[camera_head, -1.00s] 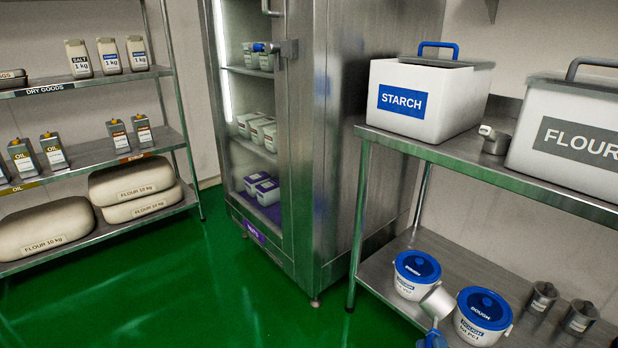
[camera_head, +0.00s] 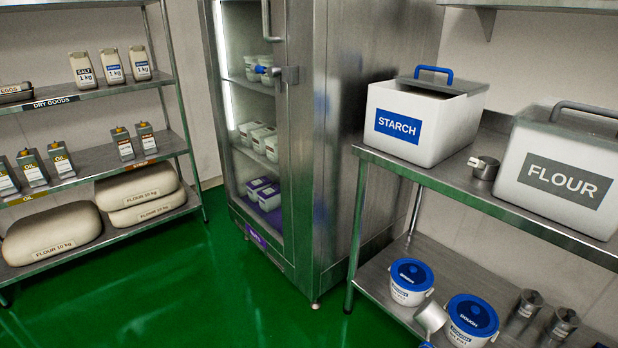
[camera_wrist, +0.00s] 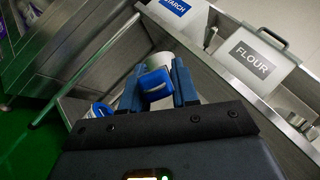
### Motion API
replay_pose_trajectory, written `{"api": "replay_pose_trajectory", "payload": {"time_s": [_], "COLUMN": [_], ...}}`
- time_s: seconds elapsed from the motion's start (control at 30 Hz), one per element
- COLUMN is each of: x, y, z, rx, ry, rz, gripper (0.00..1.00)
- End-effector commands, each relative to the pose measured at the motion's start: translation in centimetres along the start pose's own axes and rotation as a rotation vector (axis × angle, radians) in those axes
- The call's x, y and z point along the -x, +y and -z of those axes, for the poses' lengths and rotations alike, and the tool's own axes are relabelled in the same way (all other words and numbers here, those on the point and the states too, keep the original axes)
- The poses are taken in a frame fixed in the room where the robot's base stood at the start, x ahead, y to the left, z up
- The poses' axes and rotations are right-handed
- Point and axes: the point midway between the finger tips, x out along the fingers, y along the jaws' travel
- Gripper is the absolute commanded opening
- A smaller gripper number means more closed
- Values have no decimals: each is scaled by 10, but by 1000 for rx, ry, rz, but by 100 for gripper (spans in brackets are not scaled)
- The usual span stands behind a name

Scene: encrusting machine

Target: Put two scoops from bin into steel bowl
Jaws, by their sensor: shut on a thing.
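My gripper (camera_wrist: 156,82) is shut on the blue handle (camera_wrist: 155,86) of a scoop in the wrist view. The scoop's pale cup (camera_wrist: 160,60) points away beyond the fingers; it also shows in the head view (camera_head: 430,317), in front of the lower shelf. Its inside cannot be made out. Two white bins stand on the upper steel shelf: the STARCH bin (camera_head: 425,145) with a blue lid handle, and the FLOUR bin (camera_head: 530,205) with a grey one. Both have grey lids on top. I see no steel bowl I can be sure of.
A small steel cup (camera_head: 484,168) stands between the bins. Two blue-lidded pails (camera_head: 411,290) (camera_head: 470,325) and two steel canisters (camera_head: 562,324) stand on the lower shelf. A steel cabinet (camera_head: 345,150) is left of it, a dry goods rack (camera_head: 95,160) far left. Green floor is clear between.

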Motion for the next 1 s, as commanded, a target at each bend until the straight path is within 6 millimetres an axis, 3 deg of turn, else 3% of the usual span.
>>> {"api": "replay_pose_trajectory", "payload": {"time_s": [0.03,0.2,0.67,0.87,1.0], "x": [-4,-1,2,-22,-56], "y": [-10,-16,-18,-35,-69], "z": [-6,-9,-9,8,37], "rx": [0,-3,-2,32,84], "ry": [0,-2,-1,53,139], "rz": [-1,0,1,27,59], "gripper": [0,0,0,0,0]}}
